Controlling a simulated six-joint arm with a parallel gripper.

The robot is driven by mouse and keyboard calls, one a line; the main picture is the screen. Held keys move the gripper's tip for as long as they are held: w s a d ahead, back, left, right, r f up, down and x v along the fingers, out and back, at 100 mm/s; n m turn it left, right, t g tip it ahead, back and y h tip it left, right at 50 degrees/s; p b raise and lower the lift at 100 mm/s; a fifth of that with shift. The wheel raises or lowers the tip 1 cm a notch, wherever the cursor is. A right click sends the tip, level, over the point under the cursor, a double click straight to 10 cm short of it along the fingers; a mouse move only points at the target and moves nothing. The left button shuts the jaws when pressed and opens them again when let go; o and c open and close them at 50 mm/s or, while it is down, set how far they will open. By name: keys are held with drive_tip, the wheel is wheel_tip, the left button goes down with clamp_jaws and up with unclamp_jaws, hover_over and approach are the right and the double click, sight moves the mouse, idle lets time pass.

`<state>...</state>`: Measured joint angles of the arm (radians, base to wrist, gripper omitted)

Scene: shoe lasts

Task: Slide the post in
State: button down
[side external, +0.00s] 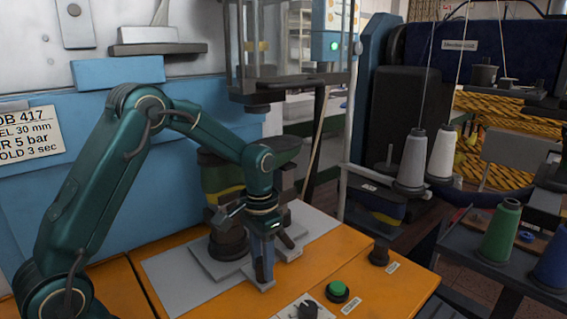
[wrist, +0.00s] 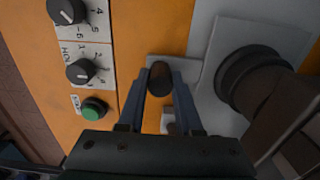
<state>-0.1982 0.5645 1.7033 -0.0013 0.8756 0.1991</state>
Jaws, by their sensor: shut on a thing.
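My gripper (side external: 263,262) points down over the grey plate (side external: 185,272) on the orange bench top. In the wrist view my gripper (wrist: 160,85) is shut on a dark brown post (wrist: 161,73), whose rounded end shows between the fingertips. In the side view the post is mostly hidden by the fingers. A small light grey block (wrist: 184,67) lies right at the post in the wrist view. I cannot tell whether the post touches it or stands in an opening.
A dark round base (wrist: 240,78) with a thick brown column stands close right of my gripper in the wrist view. A green button (side external: 338,291) and knobs (wrist: 80,71) sit on the bench front.

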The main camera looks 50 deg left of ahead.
drive_tip(key=shift+w+a, duration=0.1)
drive_tip(key=shift+w, duration=3)
drive_tip(key=c, duration=0.6)
unclamp_jaws()
drive_tip(key=shift+r, duration=0.1)
drive_tip(key=shift+r, duration=2.5)
